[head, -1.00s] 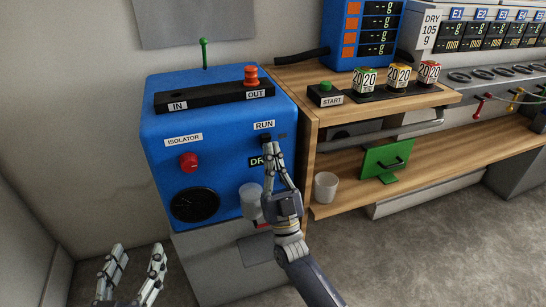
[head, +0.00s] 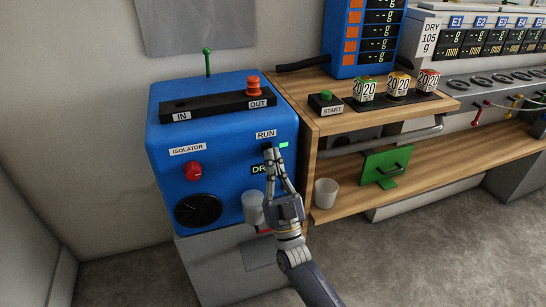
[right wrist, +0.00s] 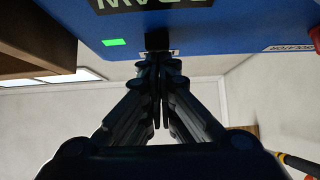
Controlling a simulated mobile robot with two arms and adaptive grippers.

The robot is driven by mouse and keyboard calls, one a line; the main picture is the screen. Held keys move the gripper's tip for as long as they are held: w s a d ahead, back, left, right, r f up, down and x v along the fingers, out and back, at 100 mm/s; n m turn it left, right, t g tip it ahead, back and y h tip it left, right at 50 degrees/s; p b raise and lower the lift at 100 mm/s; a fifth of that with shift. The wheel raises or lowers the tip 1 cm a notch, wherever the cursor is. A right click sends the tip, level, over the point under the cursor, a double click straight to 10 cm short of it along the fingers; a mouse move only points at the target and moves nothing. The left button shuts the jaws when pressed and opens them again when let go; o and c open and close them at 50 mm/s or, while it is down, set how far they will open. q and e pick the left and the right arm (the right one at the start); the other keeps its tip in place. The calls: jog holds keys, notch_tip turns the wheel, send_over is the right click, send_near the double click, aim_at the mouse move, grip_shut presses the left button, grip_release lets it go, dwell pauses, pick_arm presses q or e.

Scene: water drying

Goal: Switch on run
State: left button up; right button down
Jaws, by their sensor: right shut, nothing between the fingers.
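The blue machine (head: 225,140) stands at left centre in the head view. Its RUN label (head: 266,134) is on the front face at the right. A small black switch (head: 267,147) sits just below that label, and it also shows in the right wrist view (right wrist: 157,40). A small green light (head: 284,145) is lit beside the switch; it also shows in the right wrist view (right wrist: 114,42). My right gripper (head: 273,153) is shut and empty, its fingertips at the switch, touching or very near it. My left gripper is not in view.
The machine also bears a red isolator knob (head: 193,171), a dial (head: 198,210) and a black IN/OUT slide (head: 217,106) with an orange knob (head: 254,86). To the right, a wooden bench (head: 300,97) holds a START button (head: 326,98). A white cup (head: 326,191) stands on its lower shelf.

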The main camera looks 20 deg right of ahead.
jog(key=v, duration=1.2)
dwell(0.4)
